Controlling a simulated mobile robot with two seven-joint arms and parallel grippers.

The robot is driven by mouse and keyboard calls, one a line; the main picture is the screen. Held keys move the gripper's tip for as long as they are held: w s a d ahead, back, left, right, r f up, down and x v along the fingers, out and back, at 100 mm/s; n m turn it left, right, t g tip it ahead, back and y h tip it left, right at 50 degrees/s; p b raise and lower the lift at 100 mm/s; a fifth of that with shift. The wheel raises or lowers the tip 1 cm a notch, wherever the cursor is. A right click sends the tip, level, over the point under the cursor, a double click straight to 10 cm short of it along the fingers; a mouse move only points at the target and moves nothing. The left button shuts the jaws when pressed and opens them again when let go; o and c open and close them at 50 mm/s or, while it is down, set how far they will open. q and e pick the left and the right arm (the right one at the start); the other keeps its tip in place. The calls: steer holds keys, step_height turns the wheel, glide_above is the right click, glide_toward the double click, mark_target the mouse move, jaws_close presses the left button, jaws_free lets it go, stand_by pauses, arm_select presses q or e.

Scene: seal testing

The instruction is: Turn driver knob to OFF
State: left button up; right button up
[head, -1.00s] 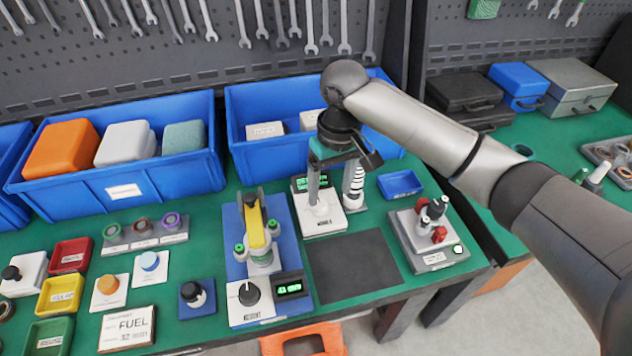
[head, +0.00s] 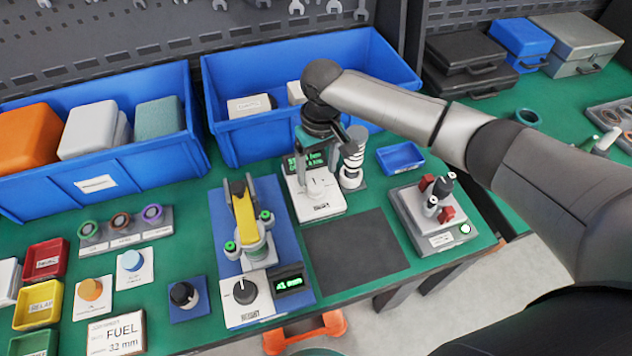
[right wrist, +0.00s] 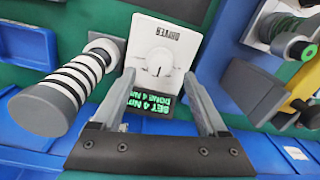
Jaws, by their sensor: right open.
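The driver unit (head: 327,204) is a white box with a dark screen in green text and a white round knob. It stands on the green bench behind the dark mat. In the right wrist view the driver knob (right wrist: 158,62) has a small pointer mark, and the label reads DRIVER. My right gripper (right wrist: 160,95) is open, its two fingers spread on either side of the driver's screen, with the knob between and just beyond the tips. I cannot tell whether they touch. In the head view the right gripper (head: 318,160) points down over the driver. My left gripper is not in view.
A black-and-white ringed cylinder (right wrist: 70,85) stands close beside the driver. The yellow-armed height fixture (head: 248,230) is on the other side. A blue bin (head: 225,85) stands behind, and a small blue tray (head: 400,158) lies right. The dark mat (head: 355,248) is clear.

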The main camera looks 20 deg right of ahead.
mark_target(316, 184)
steer(key=shift+a+f+b, duration=0.1)
steer(key=shift+f+b, duration=0.3)
steer(key=shift+f, duration=1.9)
jaws_close()
